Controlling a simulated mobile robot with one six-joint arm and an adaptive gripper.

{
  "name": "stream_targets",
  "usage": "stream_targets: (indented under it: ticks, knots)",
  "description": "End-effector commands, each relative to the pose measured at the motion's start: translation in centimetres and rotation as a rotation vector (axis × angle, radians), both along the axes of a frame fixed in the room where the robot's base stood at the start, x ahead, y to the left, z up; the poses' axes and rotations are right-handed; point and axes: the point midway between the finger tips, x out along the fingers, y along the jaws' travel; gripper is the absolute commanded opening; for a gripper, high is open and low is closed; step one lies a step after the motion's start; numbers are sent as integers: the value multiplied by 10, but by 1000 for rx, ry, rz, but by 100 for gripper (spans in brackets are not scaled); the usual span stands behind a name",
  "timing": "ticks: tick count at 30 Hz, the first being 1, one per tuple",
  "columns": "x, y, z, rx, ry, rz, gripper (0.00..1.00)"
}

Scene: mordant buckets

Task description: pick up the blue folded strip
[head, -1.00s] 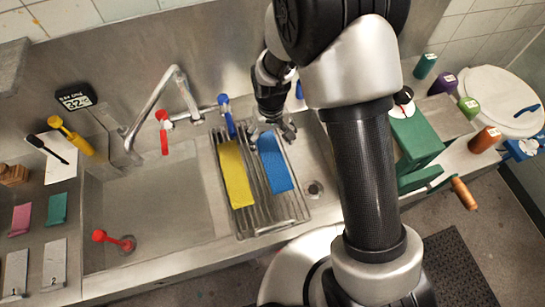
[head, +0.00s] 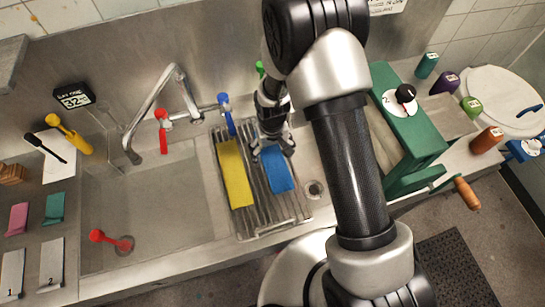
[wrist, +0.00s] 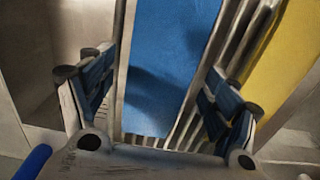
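The blue folded strip (head: 278,171) lies on the metal drying rack over the sink, right of the yellow strip (head: 235,173). My gripper (head: 272,150) is over the far end of the blue strip and hides part of it in the head view. In the wrist view my gripper (wrist: 158,110) is open, with one finger on each side of the blue strip (wrist: 165,70). A dark shadow falls on the strip. I cannot tell whether the fingers touch it. The yellow strip (wrist: 285,70) shows beyond the right finger.
The faucet (head: 150,105), a red lever (head: 163,135) and a blue lever (head: 228,115) stand behind and left. A green press (head: 400,125) stands to the right.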

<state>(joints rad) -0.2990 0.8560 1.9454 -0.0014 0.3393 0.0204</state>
Motion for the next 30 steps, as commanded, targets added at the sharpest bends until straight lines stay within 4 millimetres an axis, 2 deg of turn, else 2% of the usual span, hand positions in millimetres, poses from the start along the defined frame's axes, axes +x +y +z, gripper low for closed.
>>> stream_targets:
  ticks: [2, 21, 30]
  knots:
    - [0, 0, 0, 0, 0, 0, 74]
    - [0, 0, 0, 0, 1, 0, 32]
    - [0, 0, 3, 0, 0, 0, 32]
